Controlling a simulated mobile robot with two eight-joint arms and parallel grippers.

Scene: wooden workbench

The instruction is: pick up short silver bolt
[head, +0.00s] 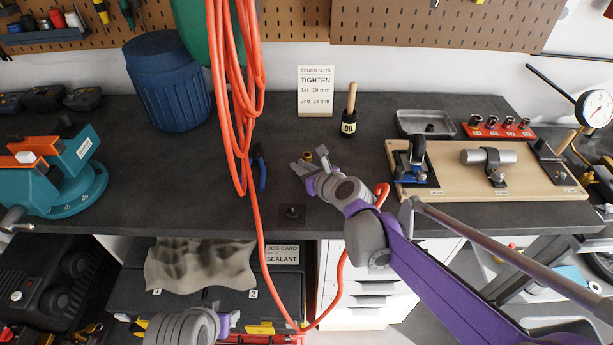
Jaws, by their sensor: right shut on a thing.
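My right gripper (309,161) is over the dark workbench top, near the middle, with its fingers pointing away from me. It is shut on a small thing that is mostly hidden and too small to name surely. A small brass-coloured piece (308,156) shows at the fingertips; I cannot tell whether it is held or lies behind them. No short silver bolt can be made out clearly. My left gripper (229,321) is low at the bottom of the view, in front of the bench, and its fingers are too unclear to judge.
An orange hose (241,150) hangs down left of my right gripper, beside a blue-handled tool (261,170). A grey tray (425,122) and a wooden fixture board (450,185) are right. A blue bin (168,82) stands left.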

